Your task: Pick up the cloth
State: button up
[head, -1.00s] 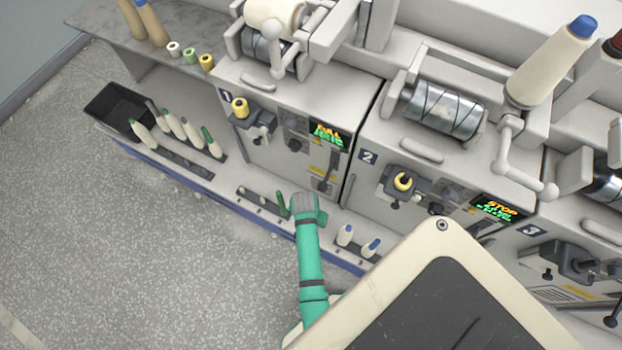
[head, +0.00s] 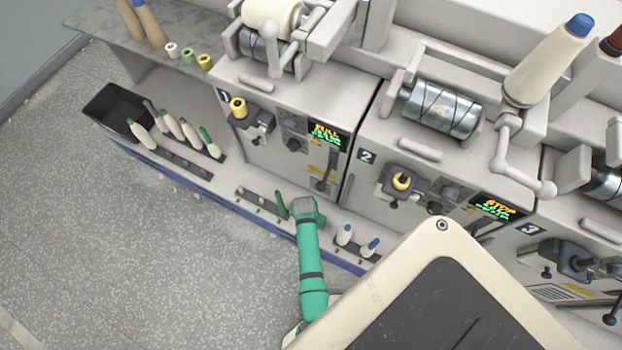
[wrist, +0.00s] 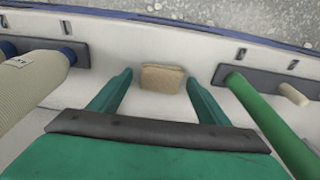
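The cloth is a small tan folded pad (wrist: 162,79) on the pale tray floor in the wrist view, between two dark peg strips. My gripper (wrist: 158,80) is open, with one green finger on each side of the cloth in that view. The fingertips look close to it, but I cannot tell whether they touch it. In the head view my gripper (head: 305,207) is over the long tray along the machine front, and the cloth is hidden there.
A green bobbin (wrist: 258,115) is right of my gripper and a cream bobbin (wrist: 35,80) is left in the wrist view. Blue-topped bobbins (head: 345,235) stand on the tray in the head view. A black bin (head: 116,110) sits at the tray's left end.

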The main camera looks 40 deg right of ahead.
jog(key=c, duration=0.9)
jog(key=shift+w+r, duration=0.1)
notch_tip(320, 180, up, 10)
